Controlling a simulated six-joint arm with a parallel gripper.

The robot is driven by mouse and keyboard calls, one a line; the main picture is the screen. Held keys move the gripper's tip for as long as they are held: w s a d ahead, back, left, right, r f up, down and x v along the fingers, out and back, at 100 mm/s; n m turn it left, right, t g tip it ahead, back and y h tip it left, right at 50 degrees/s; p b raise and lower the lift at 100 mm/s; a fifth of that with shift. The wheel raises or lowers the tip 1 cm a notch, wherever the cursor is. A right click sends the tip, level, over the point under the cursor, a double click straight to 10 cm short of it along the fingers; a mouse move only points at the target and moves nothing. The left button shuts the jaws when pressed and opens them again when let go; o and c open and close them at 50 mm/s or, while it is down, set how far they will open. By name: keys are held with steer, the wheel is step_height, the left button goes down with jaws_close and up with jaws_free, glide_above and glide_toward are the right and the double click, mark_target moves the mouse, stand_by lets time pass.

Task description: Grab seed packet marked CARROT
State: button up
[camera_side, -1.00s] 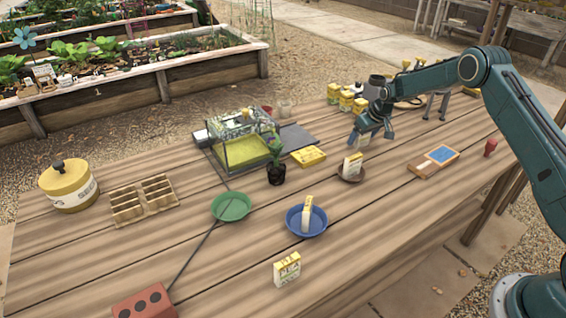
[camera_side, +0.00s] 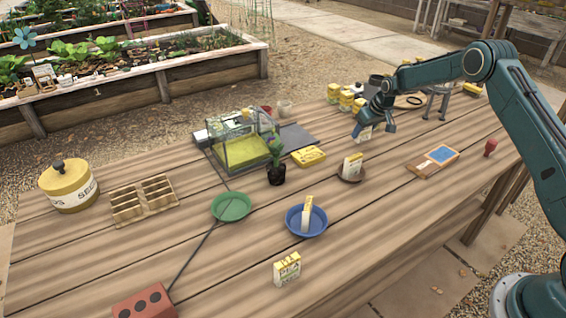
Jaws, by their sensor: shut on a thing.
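My gripper (camera_side: 361,131) is at the back right of the wooden table, shut on a small white seed packet (camera_side: 366,137). The fingers cover part of this packet, and its marking is too small to read. A yellow packet (camera_side: 309,156) lies flat near the glass box. I cannot make out the word CARROT on any of them.
Several yellow-topped packets (camera_side: 346,99) stand behind my gripper. A potted seedling (camera_side: 277,172), a glass box (camera_side: 245,149), a green dish (camera_side: 231,220) and a divided tray (camera_side: 142,213) stand left of it. A wood-framed blue pad (camera_side: 443,154) lies right. The front right is bare.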

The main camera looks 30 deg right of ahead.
step_height(320, 180, up, 18)
stand_by(0.5)
steer(key=shift+a+f, duration=0.1)
steer(key=shift+f, duration=0.05)
stand_by(0.3)
